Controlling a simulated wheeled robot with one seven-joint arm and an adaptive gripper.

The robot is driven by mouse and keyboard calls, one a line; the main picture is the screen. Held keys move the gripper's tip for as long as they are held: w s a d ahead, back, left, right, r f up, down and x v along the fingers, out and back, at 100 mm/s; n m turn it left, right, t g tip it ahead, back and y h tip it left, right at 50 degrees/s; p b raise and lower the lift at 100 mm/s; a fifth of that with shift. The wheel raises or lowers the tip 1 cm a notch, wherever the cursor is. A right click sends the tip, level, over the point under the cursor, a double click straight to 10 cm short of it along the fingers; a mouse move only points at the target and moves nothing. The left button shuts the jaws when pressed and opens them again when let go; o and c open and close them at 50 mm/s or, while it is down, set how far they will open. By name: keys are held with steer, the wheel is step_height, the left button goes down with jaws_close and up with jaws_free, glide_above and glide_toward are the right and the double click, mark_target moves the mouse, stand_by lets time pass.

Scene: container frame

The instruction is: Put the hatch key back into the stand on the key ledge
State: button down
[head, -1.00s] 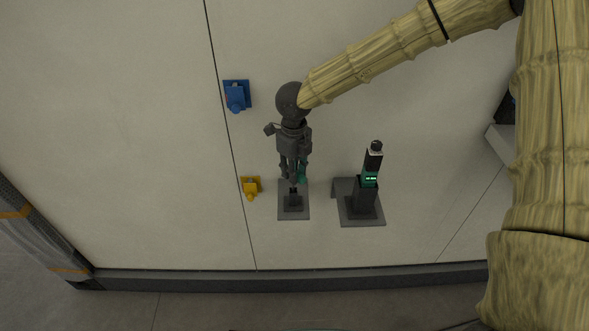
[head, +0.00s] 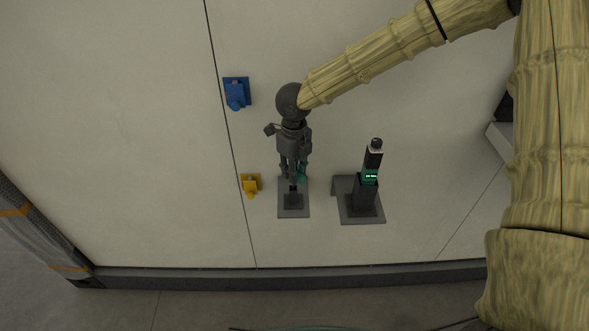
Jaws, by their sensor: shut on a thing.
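My gripper (head: 293,176) points down in front of the pale wall and is shut on the hatch key. Only a teal-green part of the key (head: 302,174) shows beside the fingers; the rest is mostly hidden behind them. Directly below is a small grey key ledge (head: 286,212) with a dark stand (head: 293,200) on it. The fingertips are just above the stand in the picture. I cannot tell whether the key's lower end is inside the stand or only above it.
To the right, a dark upright device (head: 372,162) with a green display sits in a holder on another grey ledge (head: 366,218). A blue wall fitting (head: 236,92) and a yellow one (head: 250,184) are on the left. Bare wall lies between them.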

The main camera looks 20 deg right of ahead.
steer(key=shift+f, duration=0.2)
stand_by(0.3)
steer(key=c, duration=1.2)
jaws_free()
step_height(320, 180, up, 12)
steer(key=shift+d, duration=0.1)
step_height(320, 180, up, 6)
steer(key=p, duration=0.6)
steer(key=shift+f, duration=0.1)
